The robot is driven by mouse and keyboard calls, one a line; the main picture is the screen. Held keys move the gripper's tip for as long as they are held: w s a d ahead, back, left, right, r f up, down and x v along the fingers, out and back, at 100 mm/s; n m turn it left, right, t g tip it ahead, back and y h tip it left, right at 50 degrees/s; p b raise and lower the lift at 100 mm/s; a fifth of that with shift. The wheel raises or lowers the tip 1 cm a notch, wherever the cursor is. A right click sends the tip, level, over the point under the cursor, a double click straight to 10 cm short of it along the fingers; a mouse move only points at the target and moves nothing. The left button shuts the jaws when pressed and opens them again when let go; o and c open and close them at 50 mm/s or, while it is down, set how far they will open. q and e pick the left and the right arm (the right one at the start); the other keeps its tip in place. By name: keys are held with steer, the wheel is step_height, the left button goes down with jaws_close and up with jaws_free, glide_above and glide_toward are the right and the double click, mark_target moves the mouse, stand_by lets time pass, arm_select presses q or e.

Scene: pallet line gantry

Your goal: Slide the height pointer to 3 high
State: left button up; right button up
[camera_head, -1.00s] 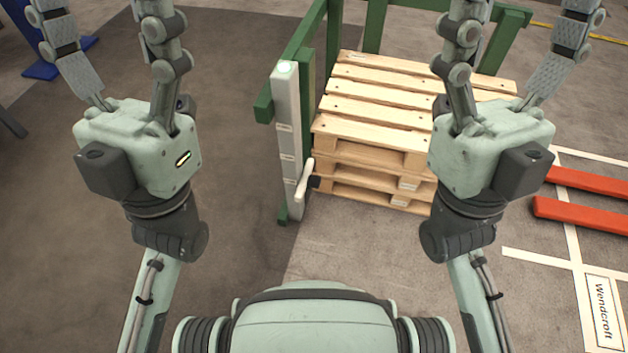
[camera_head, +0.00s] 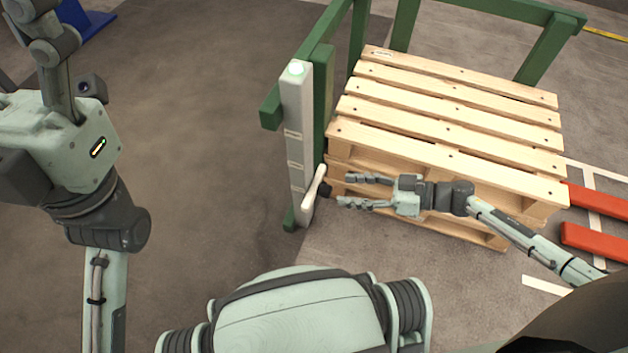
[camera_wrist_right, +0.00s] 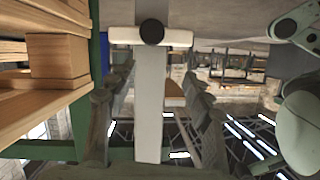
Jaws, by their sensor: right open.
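The height pointer (camera_head: 314,187) is a white bar with a black knob, low on a pale grey post (camera_head: 297,115) with several small marks. It sits near the lowest mark and is tilted in the head view. In the right wrist view, the pointer (camera_wrist_right: 125,36) crosses the post (camera_wrist_right: 149,100) like a T, its knob facing the camera. My right gripper (camera_head: 344,190) is open and empty, just right of the knob, fingers pointing left at it.
Stacked wooden pallets (camera_head: 450,125) stand right of the post, close behind my right gripper. A green frame (camera_head: 322,95) borders them. Red forks or bars (camera_head: 596,243) lie at the right. The floor left of the post is clear.

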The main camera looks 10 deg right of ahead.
mark_target(331, 191)
steer(key=shift+h, duration=0.5)
steer(key=w+a+f, duration=0.1)
steer(key=w+a+f+b, duration=0.1)
steer(key=f, duration=0.1)
steer(key=w+a+f+b, duration=0.1)
steer(key=a+f, duration=0.1)
steer(key=shift+w+f, duration=0.15)
steer(key=shift+w, duration=0.25)
jaws_close()
